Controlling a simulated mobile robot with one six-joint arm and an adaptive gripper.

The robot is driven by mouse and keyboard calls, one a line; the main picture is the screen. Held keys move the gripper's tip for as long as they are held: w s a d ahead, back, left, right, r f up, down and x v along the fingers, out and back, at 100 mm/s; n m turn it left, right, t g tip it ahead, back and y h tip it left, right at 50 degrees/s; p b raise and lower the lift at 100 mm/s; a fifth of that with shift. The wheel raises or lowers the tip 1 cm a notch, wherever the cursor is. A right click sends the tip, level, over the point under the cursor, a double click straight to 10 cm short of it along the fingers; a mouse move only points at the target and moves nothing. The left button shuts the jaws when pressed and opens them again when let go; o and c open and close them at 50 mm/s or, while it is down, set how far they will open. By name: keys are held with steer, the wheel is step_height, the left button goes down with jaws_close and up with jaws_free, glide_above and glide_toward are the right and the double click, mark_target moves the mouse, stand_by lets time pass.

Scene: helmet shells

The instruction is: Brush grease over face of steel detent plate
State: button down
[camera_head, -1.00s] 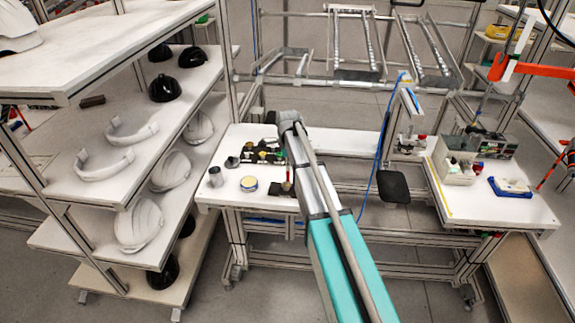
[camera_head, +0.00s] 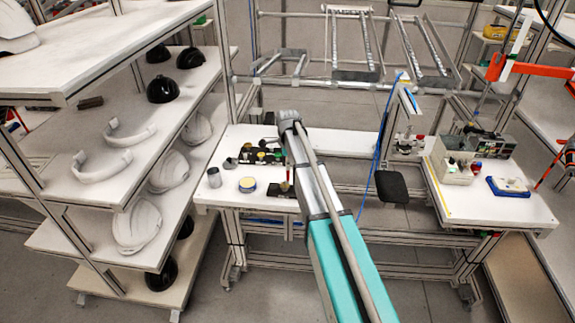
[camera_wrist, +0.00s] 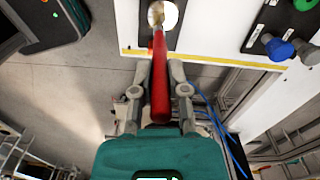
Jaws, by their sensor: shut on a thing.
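My gripper (camera_wrist: 160,68) is shut on the red handle of a brush (camera_wrist: 160,85). The brush points away from me, with its pale tip over a round, light disc at the top edge of the wrist view. I cannot tell whether the tip touches the disc. In the head view the brush (camera_head: 287,184) is small and upright near the table's front edge, by a dark flat plate (camera_head: 276,190). Which of these is the steel detent plate is unclear. My arm partly covers this spot in the head view.
A shelf of helmet shells (camera_head: 137,225) stands left. A side table (camera_head: 505,207) is right.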

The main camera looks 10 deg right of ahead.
steer(key=shift+w+d, duration=0.1)
steer(key=shift+w, duration=0.45)
stand_by(0.4)
steer(key=shift+w+a, duration=0.4)
stand_by(0.9)
steer(key=shift+s+a, duration=0.1)
steer(key=shift+a, duration=0.65)
stand_by(1.1)
steer(key=shift+s+a, duration=0.15)
steer(key=shift+s, duration=0.55)
stand_by(0.7)
steer(key=shift+s, duration=0.3)
stand_by(0.4)
steer(key=shift+s+d, duration=0.25)
steer(key=shift+d, duration=0.2)
stand_by(0.3)
steer(key=shift+d, duration=0.3)
stand_by(0.8)
